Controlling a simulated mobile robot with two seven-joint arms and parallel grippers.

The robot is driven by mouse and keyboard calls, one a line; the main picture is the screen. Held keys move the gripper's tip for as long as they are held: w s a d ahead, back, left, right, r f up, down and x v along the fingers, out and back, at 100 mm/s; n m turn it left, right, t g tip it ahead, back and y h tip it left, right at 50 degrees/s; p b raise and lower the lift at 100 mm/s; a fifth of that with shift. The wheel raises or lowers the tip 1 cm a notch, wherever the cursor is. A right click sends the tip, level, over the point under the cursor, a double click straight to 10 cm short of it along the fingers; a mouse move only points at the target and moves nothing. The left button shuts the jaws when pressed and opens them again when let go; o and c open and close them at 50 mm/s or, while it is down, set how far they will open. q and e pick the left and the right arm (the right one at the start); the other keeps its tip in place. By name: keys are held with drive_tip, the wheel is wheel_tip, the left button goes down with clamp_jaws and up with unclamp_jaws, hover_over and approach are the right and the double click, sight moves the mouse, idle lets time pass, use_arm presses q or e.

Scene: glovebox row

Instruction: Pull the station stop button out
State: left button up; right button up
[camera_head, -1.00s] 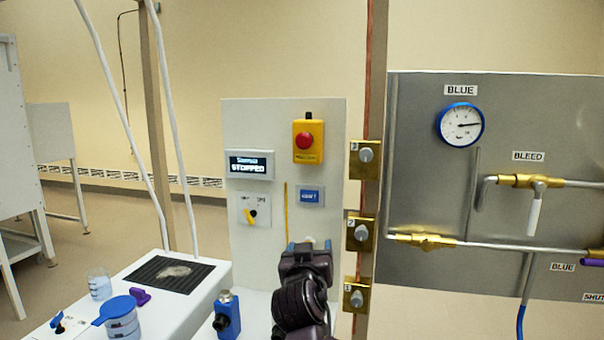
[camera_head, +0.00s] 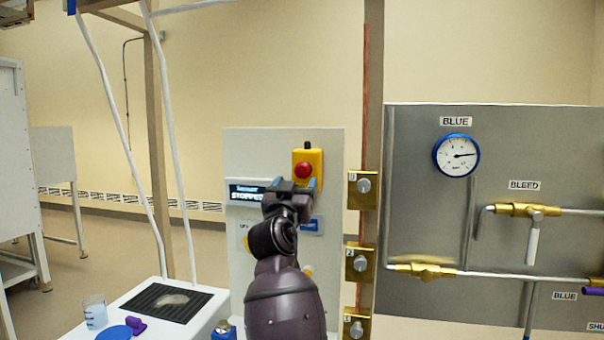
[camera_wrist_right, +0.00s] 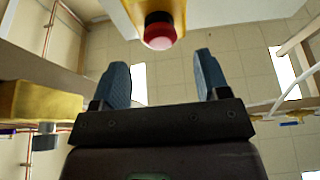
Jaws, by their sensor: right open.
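The red stop button (camera_head: 303,170) sits on a yellow box (camera_head: 314,158) near the top of the pale station panel (camera_head: 240,151). My right gripper (camera_head: 291,184) is just below the button in the head view, open and empty. In the right wrist view the red button (camera_wrist_right: 159,32) on its yellow housing (camera_wrist_right: 168,10) is ahead of the two blue fingertips (camera_wrist_right: 160,80), roughly centred between them and apart from them. The display (camera_head: 242,192) reads STOPPED and is partly covered by my gripper. My left gripper is not in view.
Brass fittings (camera_head: 362,190) on a post stand close to the right of my right arm; one brass block (camera_wrist_right: 40,103) shows at left in the wrist view. A metal gauge panel (camera_head: 420,200) lies further right. A beaker (camera_head: 95,311) stands on the white bench at lower left.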

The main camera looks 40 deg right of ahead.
sight(302, 173)
drive_tip(key=x, duration=0.4)
drive_tip(key=shift+w+d+r, duration=0.2)
drive_tip(key=shift+w+d, duration=0.25)
drive_tip(key=shift+d, duration=0.05)
